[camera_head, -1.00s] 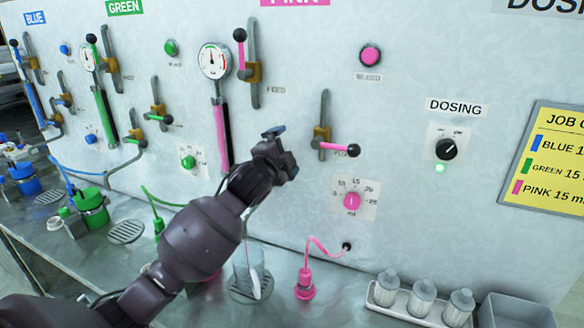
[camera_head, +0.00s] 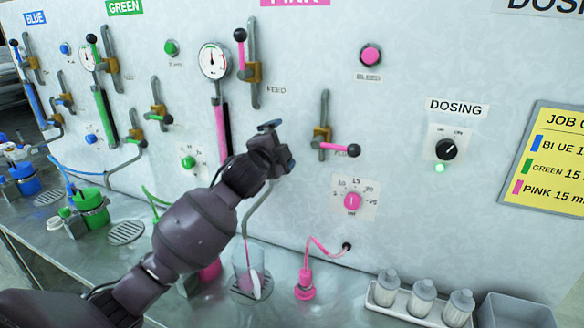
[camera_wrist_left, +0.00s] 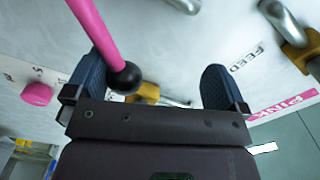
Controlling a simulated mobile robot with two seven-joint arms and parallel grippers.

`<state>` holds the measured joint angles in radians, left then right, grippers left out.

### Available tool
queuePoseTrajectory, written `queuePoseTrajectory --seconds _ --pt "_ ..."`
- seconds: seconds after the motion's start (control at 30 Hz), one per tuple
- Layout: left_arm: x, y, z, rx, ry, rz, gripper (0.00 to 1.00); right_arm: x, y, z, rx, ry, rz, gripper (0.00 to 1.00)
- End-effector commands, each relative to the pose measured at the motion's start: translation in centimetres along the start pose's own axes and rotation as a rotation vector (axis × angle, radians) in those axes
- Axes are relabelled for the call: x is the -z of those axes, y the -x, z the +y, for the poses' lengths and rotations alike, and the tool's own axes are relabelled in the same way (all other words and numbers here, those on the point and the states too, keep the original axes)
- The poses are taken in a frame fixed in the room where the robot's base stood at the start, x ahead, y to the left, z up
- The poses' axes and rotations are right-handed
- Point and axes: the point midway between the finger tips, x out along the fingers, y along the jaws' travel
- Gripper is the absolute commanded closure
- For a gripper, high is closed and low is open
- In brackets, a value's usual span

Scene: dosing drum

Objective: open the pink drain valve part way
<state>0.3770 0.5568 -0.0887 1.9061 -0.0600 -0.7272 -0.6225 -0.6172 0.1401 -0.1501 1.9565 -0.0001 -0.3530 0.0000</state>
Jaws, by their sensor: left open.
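The pink drain valve has a brass body (camera_head: 321,134) on the wall panel. Its pink lever (camera_head: 336,147) points right and slightly down, ending in a black knob. My left gripper (camera_head: 273,148) is open, left of this valve in the head view. In the left wrist view, a pink lever (camera_wrist_left: 97,30) with a black knob (camera_wrist_left: 126,78) reaches between the open fingers, close to the left one. I cannot tell whether it touches. A clear beaker (camera_head: 251,270) stands on a drain grate below the spout pipe, with pink in it. My right gripper is not in view.
The pink dial (camera_head: 352,201) is below the valve. A pink-capped fitting (camera_head: 305,284) with a hose stands right of the beaker. A tray (camera_head: 404,313) holds white-capped bottles at the front right. The green lines (camera_head: 105,118) are to the left.

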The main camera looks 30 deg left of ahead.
Motion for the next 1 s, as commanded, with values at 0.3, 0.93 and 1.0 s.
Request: queuePoseTrajectory --seconds 0.3,0.93,1.0 --pt "-0.1 0.0 -0.3 0.002 -0.001 0.000 0.00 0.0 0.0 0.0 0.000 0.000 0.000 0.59" --pt "-0.1 0.0 1.3 0.000 -0.001 0.000 0.00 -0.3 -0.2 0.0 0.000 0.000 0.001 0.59" --pt "-0.1 0.0 1.3 0.000 -0.001 0.000 0.00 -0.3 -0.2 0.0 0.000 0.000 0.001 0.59"
